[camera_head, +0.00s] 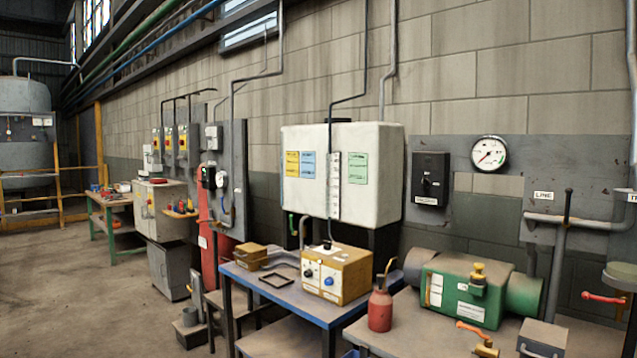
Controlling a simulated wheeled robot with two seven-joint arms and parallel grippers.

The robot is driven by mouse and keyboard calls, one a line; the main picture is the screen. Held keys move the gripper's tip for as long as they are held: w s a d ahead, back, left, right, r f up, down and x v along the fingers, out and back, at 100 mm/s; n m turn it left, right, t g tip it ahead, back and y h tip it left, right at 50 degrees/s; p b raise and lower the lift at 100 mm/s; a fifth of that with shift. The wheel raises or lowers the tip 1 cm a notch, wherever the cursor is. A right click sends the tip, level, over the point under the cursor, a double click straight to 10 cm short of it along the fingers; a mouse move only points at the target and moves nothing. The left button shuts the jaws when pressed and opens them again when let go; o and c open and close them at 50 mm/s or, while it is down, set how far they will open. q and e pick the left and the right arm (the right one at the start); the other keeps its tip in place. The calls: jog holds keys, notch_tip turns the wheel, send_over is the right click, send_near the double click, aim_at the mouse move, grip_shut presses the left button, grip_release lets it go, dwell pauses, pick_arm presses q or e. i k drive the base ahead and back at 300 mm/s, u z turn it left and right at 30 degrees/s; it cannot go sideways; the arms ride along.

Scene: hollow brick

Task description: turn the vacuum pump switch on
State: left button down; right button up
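A black switch box (430,179) with a small handle on its front and a white label below it is mounted on a grey wall panel. The label is too small to read, and I cannot tell for sure which way the handle is set. A green pump-like machine (464,290) with a yellow knob on top stands on the bench below it. A round white gauge (489,153) with a red needle hangs right of the box. A yellow control box (335,273) with a dark knob and a blue knob stands further left. Neither of my grippers is in view.
A blue table (262,289) carries the yellow box and a dark frame. A red bottle (380,309) and a grey box (542,338) stand on the near bench. A white cabinet (390,178) hangs on the wall. Open floor (90,300) lies at the left.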

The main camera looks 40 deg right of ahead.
aim_at(425, 183)
jog(key=z, duration=0.15)
jog(key=i, duration=1.2)
jog(key=z, duration=0.65)
